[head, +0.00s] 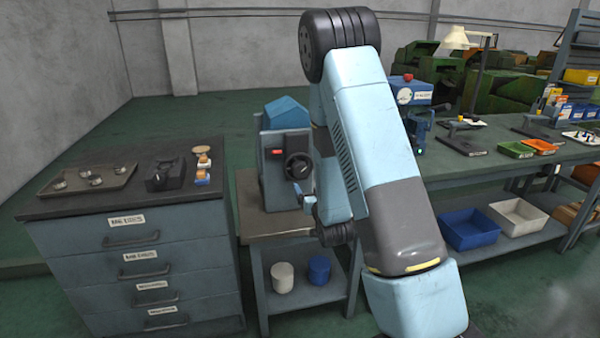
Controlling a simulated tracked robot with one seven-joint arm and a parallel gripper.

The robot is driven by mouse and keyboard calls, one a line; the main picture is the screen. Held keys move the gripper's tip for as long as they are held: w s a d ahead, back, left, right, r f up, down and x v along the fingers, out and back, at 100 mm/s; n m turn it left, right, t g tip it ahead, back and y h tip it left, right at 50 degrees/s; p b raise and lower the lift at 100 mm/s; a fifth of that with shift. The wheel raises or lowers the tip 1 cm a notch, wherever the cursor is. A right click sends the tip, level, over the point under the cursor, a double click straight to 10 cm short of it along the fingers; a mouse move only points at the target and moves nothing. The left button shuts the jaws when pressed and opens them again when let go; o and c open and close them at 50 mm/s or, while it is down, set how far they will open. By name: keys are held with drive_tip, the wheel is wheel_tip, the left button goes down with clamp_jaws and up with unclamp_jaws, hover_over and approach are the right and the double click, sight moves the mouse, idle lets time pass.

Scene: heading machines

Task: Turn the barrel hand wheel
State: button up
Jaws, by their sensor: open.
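A small grey-blue machine (274,172) with a blue hood stands on a low bench, left of my arm. A round black hand wheel (298,166) is on its front face, beside a red-orange part (276,152). It looks like the barrel hand wheel. My arm comes down in front of the machine's right side and hides part of it.
A drawer cabinet (150,270) at left bears a tray (75,192) with small round parts. A white pot (282,277) and a blue pot (319,270) stand on the shelf below the machine. A workbench (440,165) with bins runs along the right.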

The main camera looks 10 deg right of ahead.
sight(301, 172)
drive_tip(key=w, duration=1.3)
drive_tip(key=shift+a, duration=0.15)
drive_tip(key=shift+c, duration=0.3)
drive_tip(key=c, duration=0.9)
drive_tip(key=shift+a, duration=0.1)
drive_tip(key=shift+c, duration=0.3)
